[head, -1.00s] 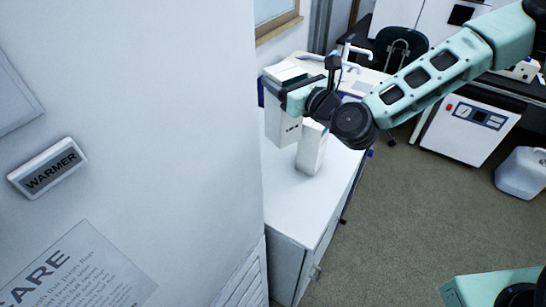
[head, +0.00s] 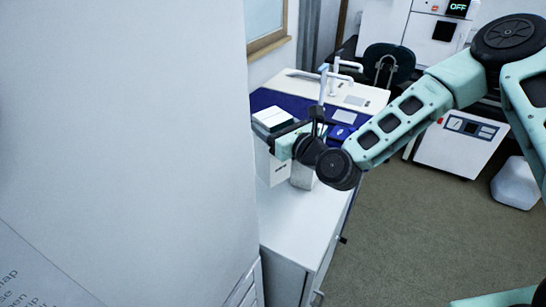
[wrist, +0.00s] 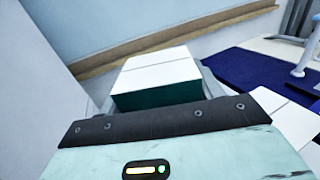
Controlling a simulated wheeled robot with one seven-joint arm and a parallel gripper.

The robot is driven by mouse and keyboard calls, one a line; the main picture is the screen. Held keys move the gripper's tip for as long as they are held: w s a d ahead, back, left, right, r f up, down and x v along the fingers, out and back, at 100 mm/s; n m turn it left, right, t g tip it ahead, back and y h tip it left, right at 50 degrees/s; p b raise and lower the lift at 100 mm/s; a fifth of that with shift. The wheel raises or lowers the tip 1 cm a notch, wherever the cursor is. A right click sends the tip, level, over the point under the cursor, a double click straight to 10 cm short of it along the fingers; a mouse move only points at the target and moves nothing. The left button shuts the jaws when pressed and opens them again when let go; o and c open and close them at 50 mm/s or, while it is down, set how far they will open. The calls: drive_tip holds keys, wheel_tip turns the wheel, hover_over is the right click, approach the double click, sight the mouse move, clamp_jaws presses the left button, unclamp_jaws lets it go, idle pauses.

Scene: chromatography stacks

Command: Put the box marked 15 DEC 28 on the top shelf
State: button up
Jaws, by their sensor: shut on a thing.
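My gripper (head: 279,135) is shut on a tall white box (head: 267,163) above or at the white counter, beside the wall. The small dark print on the box front is too small to read, so I cannot tell its date. Its white top and dark green upper side show in the wrist view (wrist: 158,77), just beyond my gripper's dark edge. I cannot tell whether its base touches the counter. A second white box (head: 302,178) stands on the counter just right of it, partly hidden by my wrist. No top shelf can be made out.
The big white wall panel (head: 120,130) fills the left and hides part of the counter (head: 300,222). Behind are a sink tap (head: 323,85) and a blue surface (head: 265,98). Open floor (head: 410,230) lies to the right, with a chair (head: 388,65) and a white jug (head: 517,183).

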wheel_tip(320, 180, down, 6)
drive_tip(key=p, duration=0.1)
drive_tip(key=shift+f, duration=0.3)
drive_tip(key=shift+f, duration=0.15)
drive_tip(key=o, duration=1.1)
drive_tip(key=shift+o, duration=0.2)
